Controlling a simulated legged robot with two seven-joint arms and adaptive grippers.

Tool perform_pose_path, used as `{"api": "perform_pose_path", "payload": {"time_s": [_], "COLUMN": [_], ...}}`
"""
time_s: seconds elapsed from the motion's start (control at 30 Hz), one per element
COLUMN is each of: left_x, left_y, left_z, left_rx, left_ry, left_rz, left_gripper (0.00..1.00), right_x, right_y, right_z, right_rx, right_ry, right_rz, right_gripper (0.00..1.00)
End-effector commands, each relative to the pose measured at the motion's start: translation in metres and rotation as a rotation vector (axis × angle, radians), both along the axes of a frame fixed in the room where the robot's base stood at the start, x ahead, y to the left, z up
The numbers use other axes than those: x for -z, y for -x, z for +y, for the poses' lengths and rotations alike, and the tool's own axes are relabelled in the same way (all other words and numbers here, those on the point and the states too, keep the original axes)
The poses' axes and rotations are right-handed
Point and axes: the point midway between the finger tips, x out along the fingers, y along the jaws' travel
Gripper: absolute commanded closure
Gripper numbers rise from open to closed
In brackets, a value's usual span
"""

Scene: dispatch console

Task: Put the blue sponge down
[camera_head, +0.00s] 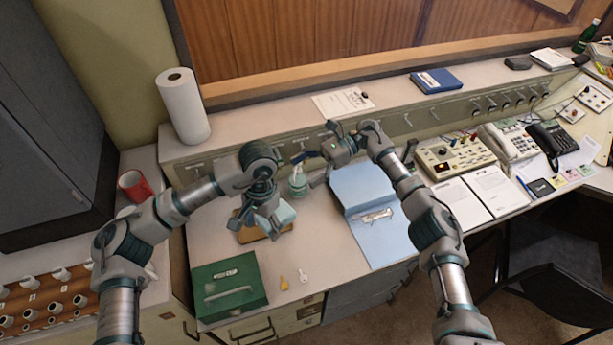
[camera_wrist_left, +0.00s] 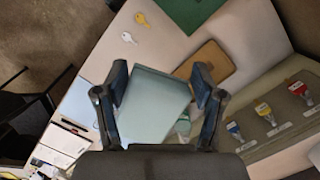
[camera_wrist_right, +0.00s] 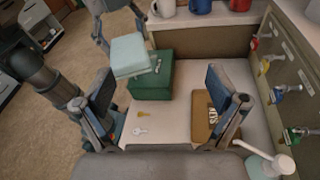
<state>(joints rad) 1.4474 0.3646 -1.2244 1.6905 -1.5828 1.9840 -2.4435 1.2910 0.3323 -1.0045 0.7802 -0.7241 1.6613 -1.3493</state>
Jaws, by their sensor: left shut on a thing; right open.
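The blue sponge, a pale blue-green block (camera_head: 286,212), is between the fingers of my left gripper (camera_head: 266,216). It fills much of the left wrist view (camera_wrist_left: 156,102), with a finger on each side. The right wrist view shows it (camera_wrist_right: 128,54) raised above the desk, in front of the green box (camera_wrist_right: 152,82). A brown board (camera_head: 248,236) lies on the desk beneath my left gripper, partly hidden by it; dark lettering shows on it in the right wrist view (camera_wrist_right: 203,122). My right gripper (camera_head: 309,170) is open and empty beside a pump bottle (camera_head: 297,186).
The green box (camera_head: 230,295) sits at the desk's front left. A yellow key (camera_head: 283,283) and a white key (camera_head: 303,276) lie to its right. A blue folder (camera_head: 375,242) lies right of centre. Bare desk (camera_head: 322,235) shows between the board and folder. A paper roll (camera_head: 184,108) stands behind.

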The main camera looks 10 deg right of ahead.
Motion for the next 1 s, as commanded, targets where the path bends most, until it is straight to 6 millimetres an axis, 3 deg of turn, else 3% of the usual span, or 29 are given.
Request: {"api": "perform_pose_path", "payload": {"time_s": [0.13,0.37,0.8,1.0], "left_x": [0.000,0.000,0.000,0.000], "left_y": [0.000,0.000,0.000,0.000], "left_z": [0.000,0.000,0.000,0.000], "left_rx": [0.000,0.000,0.000,0.000], "left_ry": [0.000,0.000,0.000,0.000], "left_rz": [0.000,0.000,0.000,0.000], "left_gripper": [0.87,0.87,0.87,0.87], "right_x": [-0.004,0.000,0.031,0.039], "right_y": [0.020,0.034,0.081,0.092], "right_z": [-0.001,0.004,0.065,0.081], "right_rx": [-0.199,-0.279,-0.275,-0.272], "right_ry": [0.087,0.116,0.112,0.112], "right_rz": [-0.151,-0.200,-0.197,-0.197], "right_gripper": [0.04,0.04,0.04,0.04]}}
